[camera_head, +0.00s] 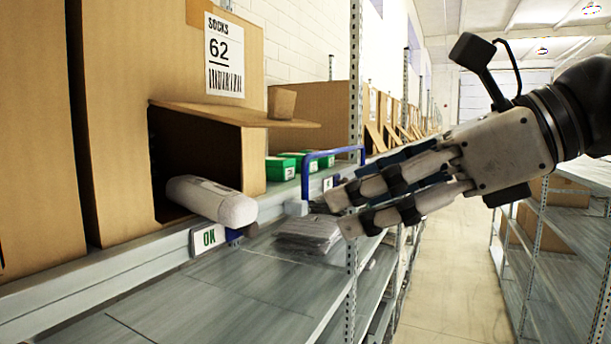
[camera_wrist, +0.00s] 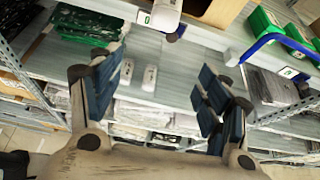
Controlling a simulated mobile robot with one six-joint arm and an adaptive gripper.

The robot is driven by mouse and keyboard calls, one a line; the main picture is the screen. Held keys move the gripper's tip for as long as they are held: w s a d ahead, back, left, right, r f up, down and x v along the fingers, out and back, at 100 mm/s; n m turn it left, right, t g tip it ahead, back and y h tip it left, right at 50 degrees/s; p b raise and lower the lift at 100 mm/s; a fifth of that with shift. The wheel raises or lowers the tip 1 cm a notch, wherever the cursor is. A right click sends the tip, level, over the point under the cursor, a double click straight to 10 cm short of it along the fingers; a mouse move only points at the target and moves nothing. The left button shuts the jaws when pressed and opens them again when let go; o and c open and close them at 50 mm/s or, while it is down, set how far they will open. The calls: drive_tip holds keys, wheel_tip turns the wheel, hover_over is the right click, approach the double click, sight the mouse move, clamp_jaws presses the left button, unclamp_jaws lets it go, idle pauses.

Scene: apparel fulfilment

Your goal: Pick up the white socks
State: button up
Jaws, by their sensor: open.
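The white socks (camera_head: 212,201) are a rolled bundle. They lie on their side and stick out of the opening of a cardboard box labelled "SOCKS 62" (camera_head: 178,140) over the shelf edge. Their inner end is partly in the box's shadow. In the wrist view a white end that looks like the socks (camera_wrist: 162,14) is at the top edge, cut off by the frame. My gripper (camera_head: 341,213) is open and empty, to the right of the socks and apart from them. In the wrist view my gripper (camera_wrist: 157,75) has its fingers spread wide, with the socks beyond the fingertips.
A blue rail (camera_head: 333,154) and green boxes (camera_head: 281,168) stand right of the socks box. Flat grey packages (camera_head: 308,232) lie on the lower shelf. The aisle (camera_head: 440,270) is clear.

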wheel_tip(320, 180, up, 3)
approach(246, 201)
drive_tip(key=a+f, duration=0.3)
drive_tip(key=shift+m+y, duration=0.3)
drive_tip(key=w+a, duration=0.1)
drive_tip(key=w+a+f, duration=0.1)
drive_tip(key=a, duration=0.1)
drive_tip(key=w+a, duration=0.1)
drive_tip(key=a, duration=0.1)
drive_tip(key=shift+w+a+f, duration=0.25)
drive_tip(key=shift+w, duration=0.1)
drive_tip(key=shift+s+d, duration=0.1)
drive_tip(key=shift+c, duration=0.6)
drive_tip(key=c, duration=1)
drive_tip(key=shift+r, duration=0.1)
drive_tip(key=shift+c, duration=0.2)
